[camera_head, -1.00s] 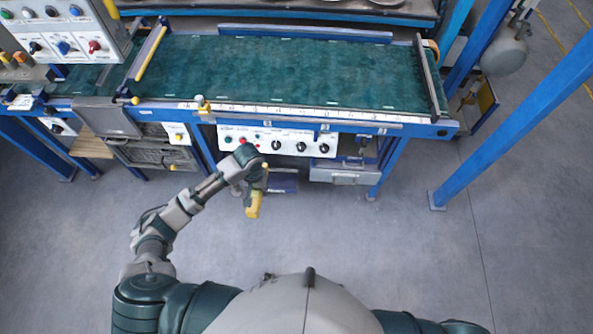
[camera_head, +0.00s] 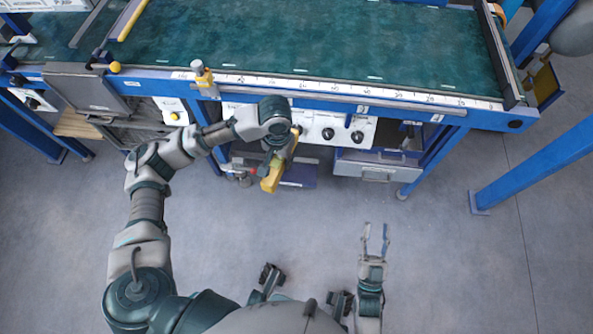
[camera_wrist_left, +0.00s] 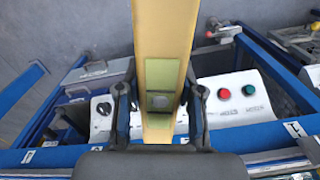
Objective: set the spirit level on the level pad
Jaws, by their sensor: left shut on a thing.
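The spirit level (camera_head: 271,178) is a yellow bar, held in front of the dryer's control panel and partly hidden by my left arm in the head view. In the left wrist view the spirit level (camera_wrist_left: 166,40) runs up the middle between the fingers, with a greenish window on its face. My left gripper (camera_wrist_left: 162,100) is shut on it. The left gripper (camera_head: 285,150) is largely hidden behind the wrist in the head view. My right gripper (camera_head: 376,228) is open and empty over the floor, low in the head view. I cannot make out the level pad for sure.
The dryer's green belt (camera_head: 330,40) lies behind a blue front rail with a white scale strip (camera_head: 330,88). A yellow-topped fitting (camera_head: 204,76) stands on that rail. Below are a control panel (camera_head: 340,128) and a grey drawer (camera_head: 365,170). Floor in front is clear.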

